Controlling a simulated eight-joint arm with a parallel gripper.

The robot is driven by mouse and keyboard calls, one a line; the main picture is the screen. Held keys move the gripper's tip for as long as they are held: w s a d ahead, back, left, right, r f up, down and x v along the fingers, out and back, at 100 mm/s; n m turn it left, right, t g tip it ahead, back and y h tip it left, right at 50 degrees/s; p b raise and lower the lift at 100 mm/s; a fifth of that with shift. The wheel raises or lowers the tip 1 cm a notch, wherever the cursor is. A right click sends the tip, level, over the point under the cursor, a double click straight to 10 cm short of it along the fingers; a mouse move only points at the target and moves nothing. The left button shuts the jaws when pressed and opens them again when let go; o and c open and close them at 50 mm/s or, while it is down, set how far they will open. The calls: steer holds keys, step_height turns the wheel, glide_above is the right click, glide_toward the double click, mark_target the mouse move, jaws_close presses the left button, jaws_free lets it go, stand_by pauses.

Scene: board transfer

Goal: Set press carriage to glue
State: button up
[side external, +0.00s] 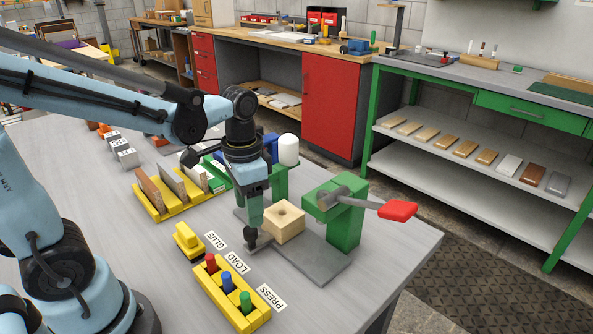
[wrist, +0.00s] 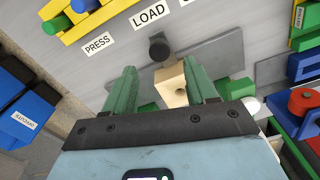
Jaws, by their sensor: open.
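The press carriage holds a pale wooden block (side external: 284,223) with a hole in its top. A black round knob (wrist: 159,49) stands at its front, roughly in line with the LOAD label (wrist: 148,14). The carriage sits on a grey track (side external: 322,264) between the green press (side external: 346,220) with a red handle and the glue stand, which carries a white bottle (side external: 289,149). The GLUE label (side external: 221,239) lies at the track's left end. My gripper (wrist: 160,72) is open and points down above the knob and block. I cannot tell whether a finger touches the knob.
A yellow holder (side external: 228,305) with red, blue and green pegs stands in front, beside the PRESS label (side external: 272,298). A yellow block (side external: 188,240) and a yellow rack (side external: 150,201) with boards lie to the left. The table's right corner is clear.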

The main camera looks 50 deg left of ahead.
mark_target(271, 227)
steer(key=shift+f, duration=2.55)
jaws_close()
